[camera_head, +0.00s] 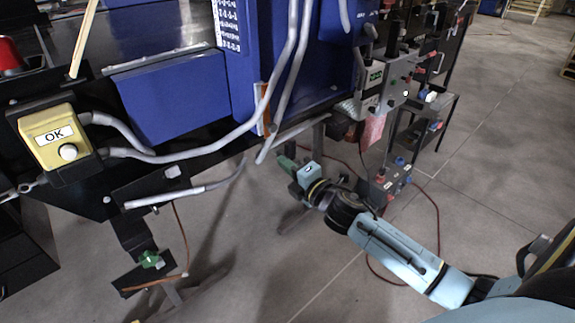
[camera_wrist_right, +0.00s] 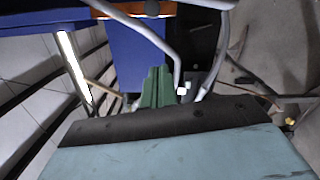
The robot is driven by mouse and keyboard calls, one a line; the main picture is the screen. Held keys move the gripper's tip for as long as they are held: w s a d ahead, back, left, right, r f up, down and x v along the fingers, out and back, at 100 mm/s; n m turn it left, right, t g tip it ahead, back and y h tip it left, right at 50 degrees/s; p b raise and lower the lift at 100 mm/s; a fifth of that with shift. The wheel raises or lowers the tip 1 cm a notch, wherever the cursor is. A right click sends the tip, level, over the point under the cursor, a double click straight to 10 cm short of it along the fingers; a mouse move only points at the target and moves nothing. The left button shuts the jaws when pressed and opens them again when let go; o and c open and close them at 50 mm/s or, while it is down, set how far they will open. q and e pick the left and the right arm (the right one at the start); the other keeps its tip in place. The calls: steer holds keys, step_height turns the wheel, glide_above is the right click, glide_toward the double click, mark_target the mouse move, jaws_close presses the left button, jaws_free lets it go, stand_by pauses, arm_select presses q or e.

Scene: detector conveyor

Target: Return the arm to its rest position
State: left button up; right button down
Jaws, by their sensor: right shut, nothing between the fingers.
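My right arm comes in from the lower right in the head view. Its right gripper (camera_head: 286,162) has green fingers and is held out over the floor, below and in front of the blue machine. The fingers are shut and empty. In the right wrist view the green fingers (camera_wrist_right: 157,88) stand together, pointing toward the blue machine and its grey hoses. My left gripper and left arm do not show in the head view.
The blue machine (camera_head: 165,100) with grey hoses stands ahead. A yellow OK button box (camera_head: 55,137) is at its left. A control panel with levers (camera_head: 385,85) is right of the machine. Cables lie on the floor, with open floor (camera_head: 500,170) to the right.

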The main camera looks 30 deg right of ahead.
steer(key=shift+s, duration=0.2)
stand_by(0.4)
steer(key=s+f+m+g+h, duration=0.1)
steer(key=s+f+m+g, duration=0.3)
steer(key=f, duration=0.7)
steer(key=s+d+f+m+g+h, duration=0.1)
steer(key=s+f+m+g, duration=0.15)
steer(key=s+f, duration=0.65)
steer(key=s+f+m+g+h, duration=0.15)
steer(key=f+m, duration=0.25)
steer(key=f, duration=1)
steer(key=s+a+f+m+g, duration=0.2)
steer(key=s+f, duration=0.4)
steer(key=s, duration=0.5)
steer(key=s+a+f+m+g+y, duration=0.1)
steer(key=s+a+f+m+g, duration=0.2)
steer(key=s, duration=0.8)
steer(key=s+a+f+m+g, duration=0.3)
steer(key=s+f, duration=0.5)
steer(key=s, duration=0.4)
steer(key=shift+a+f+m+g, duration=0.2)
steer(key=shift+f+m+g, duration=0.15)
steer(key=shift+g, duration=0.25)
steer(key=shift+s+y, duration=0.1)
steer(key=shift+y, duration=0.15)
